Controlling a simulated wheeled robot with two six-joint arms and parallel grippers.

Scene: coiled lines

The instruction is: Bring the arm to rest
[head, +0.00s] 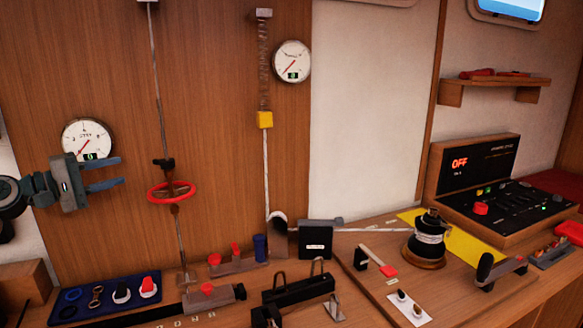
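My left arm comes in from the left edge. Its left gripper (121,171) is held in the air in front of the wood panel, with its two blue fingers spread apart and nothing between them. It sits just below a round white gauge (87,140) and to the left of a red ring handle (171,192) on a vertical line. The fingertips look apart from the ring handle. My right gripper is not in view.
A blue tray (103,299) with small items lies below the gripper. A console (459,162) at the right reads OFF. The white wall panel (365,100) is bare.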

